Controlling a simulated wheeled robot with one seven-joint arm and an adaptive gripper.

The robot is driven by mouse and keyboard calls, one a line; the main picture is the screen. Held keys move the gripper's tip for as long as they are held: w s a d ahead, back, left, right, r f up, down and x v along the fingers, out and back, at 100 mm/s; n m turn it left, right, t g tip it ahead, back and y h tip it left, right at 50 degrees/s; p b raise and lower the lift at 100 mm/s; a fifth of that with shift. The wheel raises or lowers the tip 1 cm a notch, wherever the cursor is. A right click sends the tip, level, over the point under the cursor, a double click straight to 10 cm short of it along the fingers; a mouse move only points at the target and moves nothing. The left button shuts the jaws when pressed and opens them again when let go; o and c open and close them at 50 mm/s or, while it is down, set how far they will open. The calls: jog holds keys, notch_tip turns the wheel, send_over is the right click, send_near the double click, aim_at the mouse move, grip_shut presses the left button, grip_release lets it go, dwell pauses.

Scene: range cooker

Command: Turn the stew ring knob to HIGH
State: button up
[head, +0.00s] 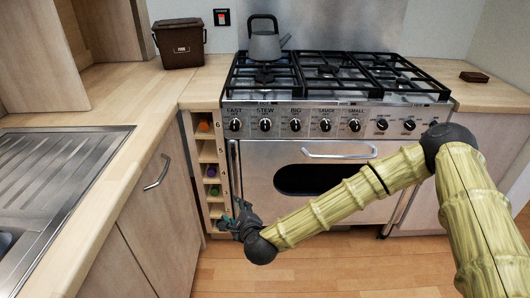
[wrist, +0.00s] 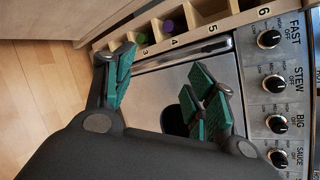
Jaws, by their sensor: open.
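The stew ring knob (head: 265,125) is the second from the left on the cooker's front panel, black with a white pointer mark, under the label STEW. It also shows in the wrist view (wrist: 274,84), at the right, between the FAST and BIG knobs. My gripper (head: 240,222) is low in front of the cooker's left side, by the narrow rack, below and apart from the knob. In the wrist view its green-padded fingers (wrist: 165,88) are spread wide with nothing between them. The finger at right is nearer the panel but clear of the knobs.
The FAST knob (head: 236,125) and BIG knob (head: 295,125) flank the stew knob closely. The oven door handle (head: 340,154) juts out below the panel. A grey kettle (head: 264,42) stands on the back left burner. A numbered rack (head: 209,170) stands left of the oven. The floor is clear.

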jog(key=w+d+r+m+t+h+b, duration=0.25)
jog(key=w+r+m, duration=0.35)
jog(key=w, duration=0.3)
jog(key=m+t+h+b, duration=0.3)
jog(key=m+b, duration=0.1)
jog(key=m, duration=0.5)
send_near(265, 127)
jog(key=shift+n, duration=0.3)
jog(key=w, duration=1)
jog(key=shift+w+f+b, duration=0.3)
jog(key=shift+w, duration=0.1)
jog(key=shift+r, duration=0.15)
jog(key=c, duration=1)
